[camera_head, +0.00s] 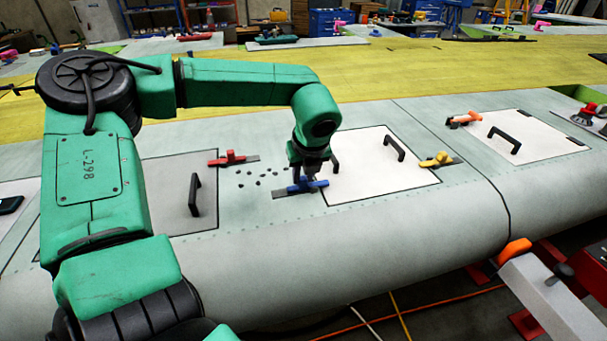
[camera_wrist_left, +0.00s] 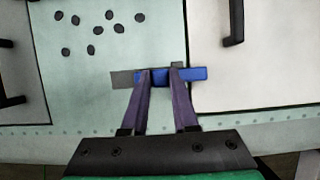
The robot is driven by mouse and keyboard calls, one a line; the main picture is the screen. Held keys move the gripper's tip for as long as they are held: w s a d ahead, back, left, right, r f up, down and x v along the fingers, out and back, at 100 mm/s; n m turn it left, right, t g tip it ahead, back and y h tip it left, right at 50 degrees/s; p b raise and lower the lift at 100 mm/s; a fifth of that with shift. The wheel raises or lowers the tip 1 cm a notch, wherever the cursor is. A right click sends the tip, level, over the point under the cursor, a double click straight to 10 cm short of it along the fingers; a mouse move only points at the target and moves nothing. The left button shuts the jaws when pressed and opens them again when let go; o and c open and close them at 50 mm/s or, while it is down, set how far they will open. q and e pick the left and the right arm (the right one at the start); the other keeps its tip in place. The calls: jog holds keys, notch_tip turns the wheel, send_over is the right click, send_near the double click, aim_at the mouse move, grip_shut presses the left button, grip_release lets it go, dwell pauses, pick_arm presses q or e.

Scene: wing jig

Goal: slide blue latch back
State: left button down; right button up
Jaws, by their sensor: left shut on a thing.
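The blue latch (camera_head: 308,186) lies at the left edge of a white panel (camera_head: 372,178) on the wing. In the left wrist view the latch (camera_wrist_left: 198,74) sits on a grey base plate (camera_wrist_left: 122,79), with its right end over the edge of the white panel (camera_wrist_left: 270,60). My left gripper (camera_head: 311,182) comes down from above onto the latch. In the left wrist view its two fingers (camera_wrist_left: 160,78) are shut on the latch's raised middle part, which they mostly hide. My right gripper is not in view.
A red latch (camera_head: 228,158) and a grey panel with a black handle (camera_head: 195,194) are to the left. A yellow latch (camera_head: 437,160) is at the white panel's right side. Several dark spots (camera_wrist_left: 97,30) lie behind the latch. A black handle (camera_head: 394,148) stands on the white panel.

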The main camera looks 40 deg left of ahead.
aim_at(289, 190)
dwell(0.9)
pick_arm(q)
jog(key=shift+s+a+f+b, duration=0.2)
jog(key=shift+s+a+b, duration=0.3)
jog(key=shift+b, duration=0.5)
jog(key=shift+s+a+r+b, duration=0.2)
jog(key=shift+s+a, duration=0.15)
jog(key=shift+s, duration=0.2)
jog(key=shift+s+a+r+b, duration=0.15)
jog(key=shift+s+a, duration=0.15)
jog(key=shift+s, duration=0.25)
jog(key=shift+f, duration=0.1)
jog(key=shift+w+d, duration=0.1)
jog(key=shift+d, duration=0.05)
jog(key=c, duration=0.7)
grip_release()
jog(key=shift+s+a, duration=0.2)
jog(key=shift+s, duration=0.1)
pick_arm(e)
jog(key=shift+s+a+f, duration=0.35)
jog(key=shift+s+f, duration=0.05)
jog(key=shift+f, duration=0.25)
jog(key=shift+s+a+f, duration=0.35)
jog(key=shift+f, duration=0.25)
pick_arm(q)
jog(key=shift+w+d, duration=0.1)
